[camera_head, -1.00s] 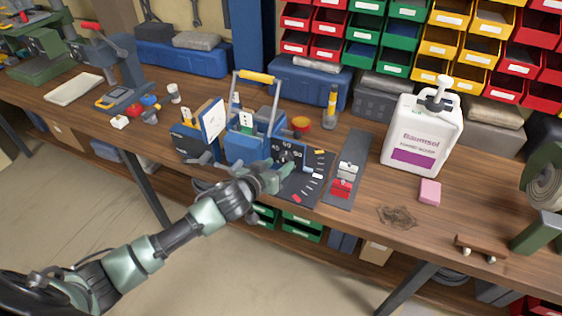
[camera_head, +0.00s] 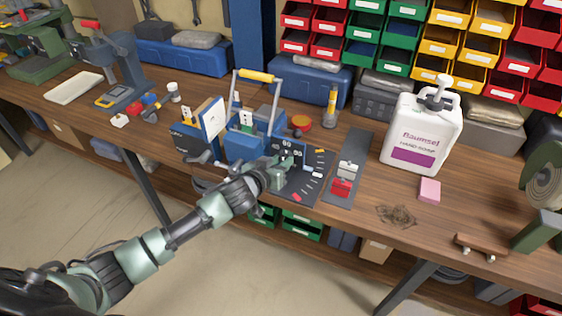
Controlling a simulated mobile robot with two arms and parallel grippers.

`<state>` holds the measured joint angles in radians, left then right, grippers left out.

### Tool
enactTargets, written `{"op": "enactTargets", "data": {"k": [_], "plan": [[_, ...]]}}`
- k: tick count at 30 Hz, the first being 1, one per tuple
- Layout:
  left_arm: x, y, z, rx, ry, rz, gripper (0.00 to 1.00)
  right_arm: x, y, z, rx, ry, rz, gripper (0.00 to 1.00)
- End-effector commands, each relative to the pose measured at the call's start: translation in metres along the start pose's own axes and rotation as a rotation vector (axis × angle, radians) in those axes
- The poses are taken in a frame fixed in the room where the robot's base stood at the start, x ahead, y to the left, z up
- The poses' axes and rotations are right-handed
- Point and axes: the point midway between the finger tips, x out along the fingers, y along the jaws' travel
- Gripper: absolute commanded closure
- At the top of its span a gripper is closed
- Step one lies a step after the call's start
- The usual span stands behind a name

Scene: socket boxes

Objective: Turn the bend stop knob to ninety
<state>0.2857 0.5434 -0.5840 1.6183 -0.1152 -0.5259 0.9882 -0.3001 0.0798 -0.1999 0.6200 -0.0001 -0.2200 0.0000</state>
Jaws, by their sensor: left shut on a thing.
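The blue bending device (camera_head: 243,146) stands on the workbench with a yellow-handled metal lever (camera_head: 257,76) over it. Its dark dial panel (camera_head: 297,152) faces me at its right side and carries white numbers, of which a 90 at the top can be made out. My left gripper (camera_head: 284,166) is at the front of this panel and shut on the bend stop knob, which its fingers mostly hide. The knob's pointer is too small to read. My right gripper is not in view.
A dark mat (camera_head: 300,186) with small coloured pieces lies beside the device. A dark strip (camera_head: 350,168) holds red and grey blocks. A white soap jug (camera_head: 422,135), a pink block (camera_head: 429,190) and a blue toolbox (camera_head: 312,82) stand around.

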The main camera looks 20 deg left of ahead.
Motion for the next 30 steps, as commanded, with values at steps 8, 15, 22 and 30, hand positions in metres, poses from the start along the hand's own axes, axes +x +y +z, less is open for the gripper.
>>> {"op": "enactTargets", "data": {"k": [8,15,22,30], "plan": [[0.000,0.002,0.000,0.110,-0.001,-0.048,1.00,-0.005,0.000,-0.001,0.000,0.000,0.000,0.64],[0.000,0.003,0.002,0.300,-0.002,-0.127,1.00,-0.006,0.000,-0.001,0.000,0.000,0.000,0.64],[0.001,0.004,0.003,0.502,-0.001,-0.211,1.00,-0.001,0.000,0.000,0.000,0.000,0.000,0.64],[0.002,0.005,0.004,0.704,-0.001,-0.293,1.00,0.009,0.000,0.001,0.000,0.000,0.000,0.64]]}}
